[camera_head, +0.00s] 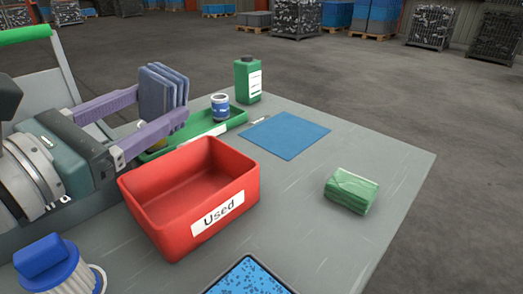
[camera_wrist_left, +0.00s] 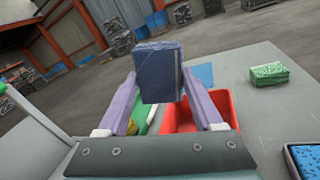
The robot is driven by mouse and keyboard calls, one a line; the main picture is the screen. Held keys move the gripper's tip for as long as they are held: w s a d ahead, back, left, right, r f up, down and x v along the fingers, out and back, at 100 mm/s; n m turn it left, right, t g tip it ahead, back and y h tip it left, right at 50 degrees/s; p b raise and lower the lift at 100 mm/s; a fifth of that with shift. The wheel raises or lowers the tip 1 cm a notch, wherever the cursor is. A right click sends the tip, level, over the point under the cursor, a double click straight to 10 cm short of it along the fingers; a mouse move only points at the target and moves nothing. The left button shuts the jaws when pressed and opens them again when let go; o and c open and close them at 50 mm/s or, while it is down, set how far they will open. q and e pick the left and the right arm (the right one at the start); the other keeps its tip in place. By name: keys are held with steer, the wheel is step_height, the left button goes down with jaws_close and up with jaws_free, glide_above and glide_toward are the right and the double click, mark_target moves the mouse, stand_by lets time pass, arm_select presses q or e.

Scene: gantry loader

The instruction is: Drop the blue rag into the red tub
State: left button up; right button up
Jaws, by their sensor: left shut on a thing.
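The blue rag (camera_head: 162,95) is a folded, dark blue cloth standing upright in my left gripper (camera_head: 165,108). The gripper's purple fingers are shut on it from both sides. In the left wrist view the rag (camera_wrist_left: 158,72) sits between the two fingertips. The red tub (camera_head: 240,187), labelled "Used", stands on the grey table, open and empty as far as I see. The rag is held above and behind the tub, over the green tray's left part, not over the tub's opening. In the left wrist view the tub (camera_wrist_left: 222,105) shows behind the right finger. My right gripper is not in view.
A green tray (camera_head: 238,122) with a blue-and-white can (camera_head: 220,106) lies behind the tub. A green bottle (camera_head: 247,80), flat blue mat (camera_head: 285,135), green-wrapped pack (camera_head: 351,190), blue-speckled tray (camera_head: 250,278) and blue-capped item (camera_head: 50,265) surround it. The table's right side is mostly clear.

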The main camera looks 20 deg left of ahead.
arm_select(q)
step_height(320, 180, down, 5)
steer(key=b, duration=0.4)
steer(key=shift+r, duration=0.1)
steer(key=o, duration=1.2)
steer(key=shift+o, duration=0.2)
steer(key=shift+s, duration=0.1)
steer(key=s+a+b, duration=0.1)
steer(key=s+b, duration=0.4)
steer(key=s, duration=0.4)
steer(key=shift+s+b, duration=0.35)
steer(key=shift+r, duration=0.1)
